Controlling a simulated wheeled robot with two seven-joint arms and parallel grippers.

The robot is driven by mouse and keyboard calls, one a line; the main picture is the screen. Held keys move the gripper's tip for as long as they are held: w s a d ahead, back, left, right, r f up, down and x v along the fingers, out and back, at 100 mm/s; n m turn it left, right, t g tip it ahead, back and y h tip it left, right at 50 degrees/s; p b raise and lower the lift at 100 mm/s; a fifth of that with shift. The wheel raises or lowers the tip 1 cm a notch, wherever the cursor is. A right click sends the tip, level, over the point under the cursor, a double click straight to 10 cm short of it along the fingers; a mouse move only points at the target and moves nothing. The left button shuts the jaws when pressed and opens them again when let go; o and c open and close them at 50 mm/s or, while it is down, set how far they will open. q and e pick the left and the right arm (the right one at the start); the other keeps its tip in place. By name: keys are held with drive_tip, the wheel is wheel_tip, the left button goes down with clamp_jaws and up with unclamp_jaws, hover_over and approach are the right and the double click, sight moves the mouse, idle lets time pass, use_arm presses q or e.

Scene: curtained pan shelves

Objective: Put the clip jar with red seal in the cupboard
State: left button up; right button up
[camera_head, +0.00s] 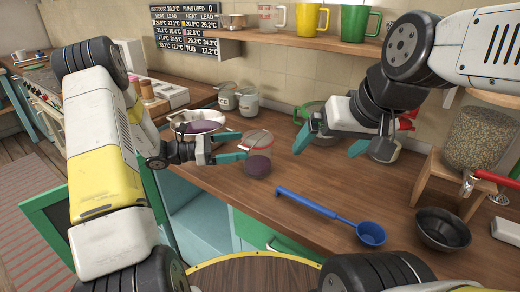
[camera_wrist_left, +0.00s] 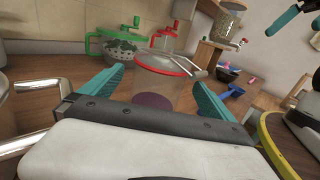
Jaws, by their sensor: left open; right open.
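The clip jar with red seal (camera_head: 258,160) stands upright on the wooden counter, clear with purple contents low inside. In the left wrist view the jar (camera_wrist_left: 158,82) shows its red ring and wire clip beyond my fingers. My left gripper (camera_head: 233,147) is open, its teal fingers pointing at the jar from the left; I cannot tell whether they touch it. My right gripper (camera_head: 330,143) is open and empty above the counter, right of the jar. The cupboard (camera_head: 197,212) is under the counter, with a pale blue inside and its green door (camera_head: 52,220) swung open.
A white bowl (camera_head: 178,123) with purple contents is behind my left gripper. Two other clip jars (camera_head: 227,98) (camera_head: 248,104) stand further back. A blue ladle (camera_head: 318,208) and black bowl (camera_head: 442,230) lie to the right. Mugs (camera_head: 312,20) stand on the shelf.

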sight(256, 136)
use_arm(q)
drive_tip(key=d, duration=0.4)
drive_tip(key=w+d, duration=0.1)
drive_tip(key=d, duration=0.2)
drive_tip(key=shift+w+f, duration=0.1)
drive_tip(key=shift+f, duration=0.1)
drive_tip(key=shift+r, duration=0.1)
drive_tip(key=c, duration=1.8)
drive_tip(key=shift+r, duration=1.6)
drive_tip(key=shift+s+a+r, duration=0.2)
drive_tip(key=shift+a, duration=0.05)
drive_tip(key=s+a, duration=0.3)
drive_tip(key=s, duration=0.1)
drive_tip(key=s+a+r, duration=0.1)
drive_tip(key=s+a, duration=0.2)
drive_tip(key=s, duration=0.1)
drive_tip(key=s+a, duration=0.3)
drive_tip(key=s, duration=0.1)
drive_tip(key=shift+s+r, duration=0.2)
drive_tip(key=shift+s, duration=0.1)
drive_tip(key=shift+a, duration=0.1)
